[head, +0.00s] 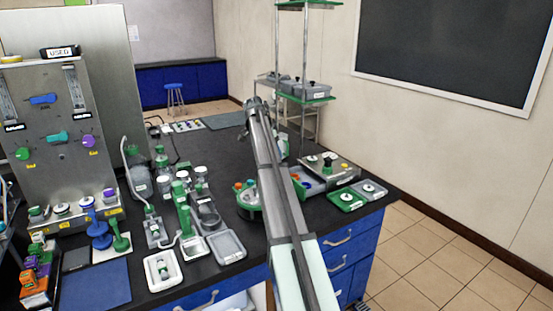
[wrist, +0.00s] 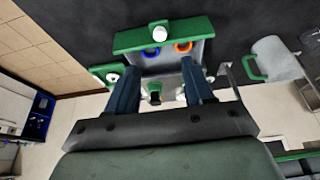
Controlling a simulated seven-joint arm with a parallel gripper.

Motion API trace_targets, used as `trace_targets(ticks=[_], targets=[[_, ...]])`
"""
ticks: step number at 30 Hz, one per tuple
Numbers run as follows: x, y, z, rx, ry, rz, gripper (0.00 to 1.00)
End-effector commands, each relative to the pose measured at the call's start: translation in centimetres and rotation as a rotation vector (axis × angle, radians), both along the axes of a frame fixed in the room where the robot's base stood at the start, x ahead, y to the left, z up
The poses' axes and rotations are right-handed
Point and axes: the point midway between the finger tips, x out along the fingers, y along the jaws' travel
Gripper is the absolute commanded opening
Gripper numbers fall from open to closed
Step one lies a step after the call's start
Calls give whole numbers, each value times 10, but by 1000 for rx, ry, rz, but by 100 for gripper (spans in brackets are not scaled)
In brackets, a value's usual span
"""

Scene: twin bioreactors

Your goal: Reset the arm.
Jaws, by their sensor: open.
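In the head view my arm reaches from the bottom edge across the dark bench; its fingers are too small to make out there. In the wrist view my gripper (wrist: 158,80) is open, with two blue fingers set apart. A grey device with a green bar (wrist: 180,32), a white knob and blue and orange rings lies beyond the fingers. I see nothing clearly held between them, and cannot tell how far off the device is.
A grey panel (head: 58,110) with knobs stands at the left. Several green and grey vessels and trays (head: 228,246) crowd the front of the bench. A round green rack (head: 248,207) and a scale-like unit (head: 334,172) flank my arm. A green-shelved stand (head: 305,97) is behind.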

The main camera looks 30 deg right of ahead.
Motion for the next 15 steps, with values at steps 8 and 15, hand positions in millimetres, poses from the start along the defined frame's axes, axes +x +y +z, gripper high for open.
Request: trace_targets(ticks=[8,15], targets=[[0,3,7,0,0,0,52],[0,3,7,0,0,0,52]])
